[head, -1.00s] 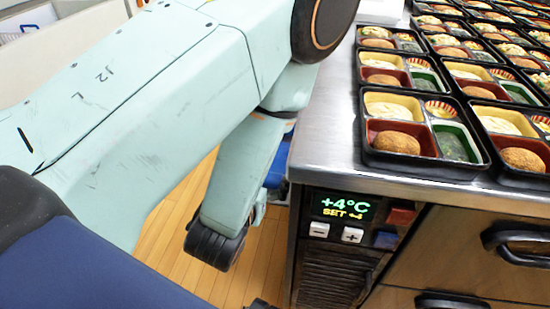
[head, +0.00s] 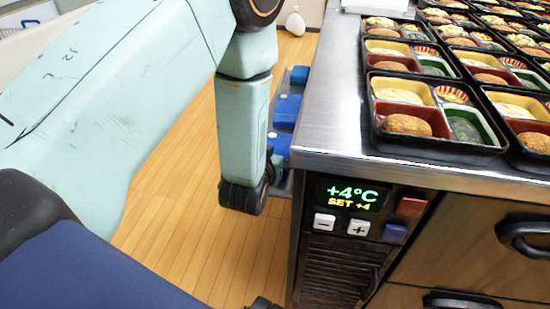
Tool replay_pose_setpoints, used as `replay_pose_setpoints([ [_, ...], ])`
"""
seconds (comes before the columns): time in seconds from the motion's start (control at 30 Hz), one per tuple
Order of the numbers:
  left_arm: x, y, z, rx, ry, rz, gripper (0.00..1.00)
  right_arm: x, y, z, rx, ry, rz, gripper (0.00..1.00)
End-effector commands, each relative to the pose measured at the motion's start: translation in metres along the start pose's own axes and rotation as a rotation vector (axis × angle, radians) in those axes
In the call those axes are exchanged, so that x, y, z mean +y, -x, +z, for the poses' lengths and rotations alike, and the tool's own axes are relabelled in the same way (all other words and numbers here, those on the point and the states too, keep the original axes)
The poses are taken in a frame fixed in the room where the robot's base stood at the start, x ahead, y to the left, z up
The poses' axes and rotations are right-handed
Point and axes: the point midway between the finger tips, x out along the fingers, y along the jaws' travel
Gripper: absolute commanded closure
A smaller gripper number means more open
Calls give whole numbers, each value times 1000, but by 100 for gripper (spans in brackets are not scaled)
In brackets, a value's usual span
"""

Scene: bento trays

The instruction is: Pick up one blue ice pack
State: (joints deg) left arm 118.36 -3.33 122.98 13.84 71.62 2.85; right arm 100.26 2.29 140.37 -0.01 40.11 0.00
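Several blue ice packs lie on a grey surface just left of the steel counter, low beside its end. One blue ice pack (head: 287,110) shows in the middle, another (head: 299,75) behind it, and a third (head: 280,144) in front, partly hidden by my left arm. My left arm comes in from the left and bends down beside the packs. Its lower link ends in a dark rounded part above the floor. I cannot make out any fingers of my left gripper. My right gripper is not in view.
The steel counter (head: 325,110) holds rows of filled bento trays (head: 378,135). Its front has a +4°C display panel (head: 350,197) and drawers with black handles (head: 520,235). The wooden floor (head: 190,215) left of the counter is clear. A pale rounded object (head: 295,24) stands far back.

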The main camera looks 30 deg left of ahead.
Motion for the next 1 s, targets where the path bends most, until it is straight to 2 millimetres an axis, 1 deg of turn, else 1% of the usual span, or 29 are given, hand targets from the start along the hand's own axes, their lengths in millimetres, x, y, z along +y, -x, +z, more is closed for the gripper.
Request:
replay_pose_setpoints([
  [0.23, 0, -1, -1, 0, 0, 0, 9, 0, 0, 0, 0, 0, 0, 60],
  [0.87, 0, -1, -1, 2, 0, 1, 63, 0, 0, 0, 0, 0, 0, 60],
  [1.0, 0, -1, -2, 4, 0, 1, 64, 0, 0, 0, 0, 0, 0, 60],
])
